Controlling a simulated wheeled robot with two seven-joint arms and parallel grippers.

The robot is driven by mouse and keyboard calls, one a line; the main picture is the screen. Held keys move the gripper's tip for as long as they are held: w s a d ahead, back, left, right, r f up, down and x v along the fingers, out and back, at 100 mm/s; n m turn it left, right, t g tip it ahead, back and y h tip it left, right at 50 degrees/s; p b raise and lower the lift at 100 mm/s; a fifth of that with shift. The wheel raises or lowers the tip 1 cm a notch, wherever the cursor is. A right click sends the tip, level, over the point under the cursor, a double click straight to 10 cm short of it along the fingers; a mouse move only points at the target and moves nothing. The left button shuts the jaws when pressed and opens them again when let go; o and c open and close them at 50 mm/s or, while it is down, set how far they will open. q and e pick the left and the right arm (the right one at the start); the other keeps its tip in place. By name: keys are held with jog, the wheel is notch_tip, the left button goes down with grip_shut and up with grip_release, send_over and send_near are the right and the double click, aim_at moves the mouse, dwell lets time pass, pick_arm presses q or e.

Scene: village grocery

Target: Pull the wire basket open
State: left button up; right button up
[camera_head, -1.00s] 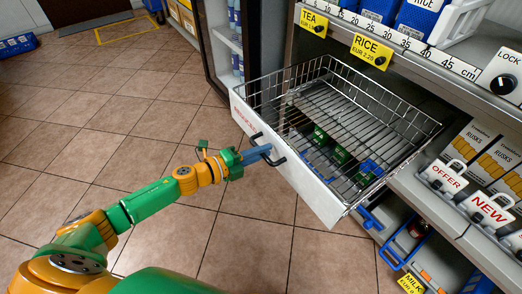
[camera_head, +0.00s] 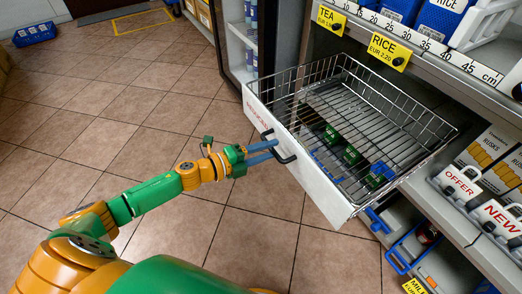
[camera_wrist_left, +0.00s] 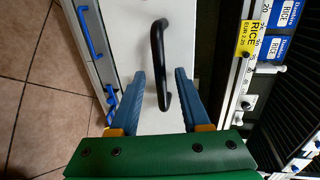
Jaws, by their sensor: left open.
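The wire basket (camera_head: 400,115) stands drawn out from the shelf unit, with a white front panel (camera_head: 310,180) and a black bar handle (camera_head: 283,152). Small green items (camera_head: 351,154) show in it or through its wires. My left gripper (camera_head: 272,150) is at the handle, its two blue fingers apart. In the left wrist view the black handle (camera_wrist_left: 158,62) stands out from the panel between the open fingers of my left gripper (camera_wrist_left: 161,72), with gaps on both sides. My right gripper is not in view.
Shelves with a yellow RICE tag (camera_head: 388,48) are above and behind the basket. White OFFER (camera_head: 459,184) and NEW holders are at the right. Blue-handled bins (camera_head: 405,250) sit below. Tiled floor (camera_head: 150,110) is clear at the left.

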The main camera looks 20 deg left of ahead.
pick_arm(q)
jog(key=v, duration=0.5)
jog(key=shift+s+a, duration=0.1)
jog(key=shift+s, duration=0.05)
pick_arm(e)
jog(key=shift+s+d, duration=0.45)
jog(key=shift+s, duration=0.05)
